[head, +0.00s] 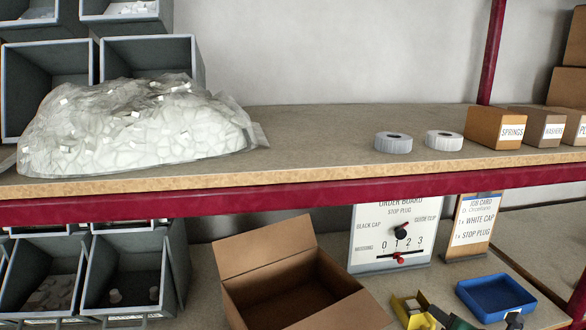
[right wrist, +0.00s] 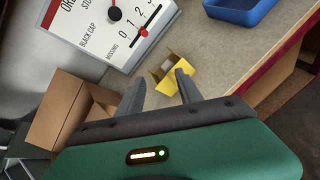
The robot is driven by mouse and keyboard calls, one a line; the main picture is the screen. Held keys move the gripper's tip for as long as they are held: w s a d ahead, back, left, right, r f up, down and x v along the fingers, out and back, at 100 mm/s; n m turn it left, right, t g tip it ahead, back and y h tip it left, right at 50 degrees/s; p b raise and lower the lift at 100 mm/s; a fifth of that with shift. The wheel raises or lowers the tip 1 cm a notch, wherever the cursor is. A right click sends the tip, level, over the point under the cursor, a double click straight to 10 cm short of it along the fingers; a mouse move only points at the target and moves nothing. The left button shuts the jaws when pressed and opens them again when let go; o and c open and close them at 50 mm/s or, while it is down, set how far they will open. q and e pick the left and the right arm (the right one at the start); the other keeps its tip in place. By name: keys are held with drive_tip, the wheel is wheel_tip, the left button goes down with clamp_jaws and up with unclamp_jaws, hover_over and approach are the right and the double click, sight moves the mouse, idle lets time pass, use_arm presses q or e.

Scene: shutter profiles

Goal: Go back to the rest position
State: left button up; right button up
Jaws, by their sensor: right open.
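My right gripper (right wrist: 158,86) is open, with its two grey fingers apart and nothing held between them in the right wrist view. My left gripper is not in view.
A red-edged upper shelf (head: 330,182) spans the head view above the gripper. An open cardboard box (head: 265,250), an order board (head: 365,240), a job card (head: 472,222) and a blue tray (head: 495,297) stand nearby. A clear bag of white parts (head: 130,130) lies above.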

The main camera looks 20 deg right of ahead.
drive_tip(key=a+f+m, duration=0.1)
drive_tip(key=a+m, duration=0.1)
drive_tip(key=m, duration=0.1)
drive_tip(key=a+f+m+g, duration=0.1)
drive_tip(key=a+m, duration=0.2)
drive_tip(key=a+f+m+g, duration=0.1)
drive_tip(key=a+m, duration=0.1)
drive_tip(key=m, duration=0.1)
drive_tip(key=shift+w+a+f, duration=0.1)
drive_tip(key=shift+w+a, duration=0.15)
drive_tip(key=shift+w, duration=0.15)
drive_tip(key=s+a+f+m+g+y, duration=0.1)
drive_tip(key=s+a+f+m+g, duration=0.25)
drive_tip(key=a+m, duration=0.35)
drive_tip(key=s+a+f+m+g+y, duration=0.1)
drive_tip(key=s+a+f+m+g, duration=0.15)
drive_tip(key=s+a+m, duration=0.4)
drive_tip(key=s+a+f+m+g+y, duration=0.1)
drive_tip(key=s+a+f+m+g, duration=0.15)
drive_tip(key=a, duration=0.65)
wheel_tip(320, 180, up, 12)
drive_tip(key=s+m+p, duration=0.1)
drive_tip(key=p, duration=1.1)
drive_tip(key=shift+s+a+f+m+p, duration=0.2)
drive_tip(key=shift+s+a+m+p, duration=0.15)
drive_tip(key=shift+a, duration=0.1)
